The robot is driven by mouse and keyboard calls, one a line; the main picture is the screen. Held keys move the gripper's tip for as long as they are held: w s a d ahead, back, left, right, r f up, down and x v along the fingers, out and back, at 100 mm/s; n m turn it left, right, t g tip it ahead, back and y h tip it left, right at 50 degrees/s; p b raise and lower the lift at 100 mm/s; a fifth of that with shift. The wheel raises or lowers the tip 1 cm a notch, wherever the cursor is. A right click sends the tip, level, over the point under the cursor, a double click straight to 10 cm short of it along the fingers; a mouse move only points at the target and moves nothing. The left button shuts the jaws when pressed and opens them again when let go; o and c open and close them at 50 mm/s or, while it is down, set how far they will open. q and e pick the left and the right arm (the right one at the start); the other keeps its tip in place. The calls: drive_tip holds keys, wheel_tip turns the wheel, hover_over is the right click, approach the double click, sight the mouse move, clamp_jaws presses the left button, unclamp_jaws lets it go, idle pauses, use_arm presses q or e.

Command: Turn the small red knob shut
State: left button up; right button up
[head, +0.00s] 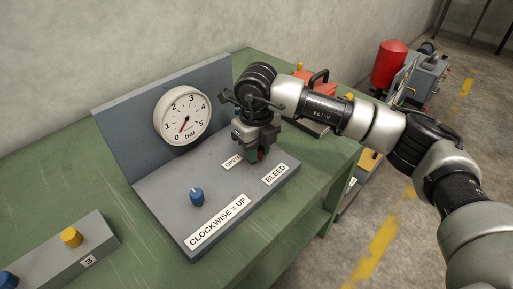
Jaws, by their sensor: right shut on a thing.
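The small red knob (261,154) is on the grey panel base between the labels "OPEN" and "BLEED". Most of it is hidden by my right gripper (257,153). My right gripper points down and is shut on the knob. A pressure gauge (183,115) marked "bar" is on the upright back plate, with its red needle near 0. My left gripper is not in view.
A blue knob (197,196) stands on the panel base near the label "CLOCKWISE = UP" (219,221). A grey box (68,252) with a yellow knob is at lower left. A red toolbox (318,104) is behind my right arm on the green bench (60,188).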

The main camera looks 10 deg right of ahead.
drive_tip(key=shift+r, duration=0.1)
drive_tip(key=o, duration=0.9)
wheel_tip(320, 180, up, 11)
drive_tip(key=shift+f, duration=0.15)
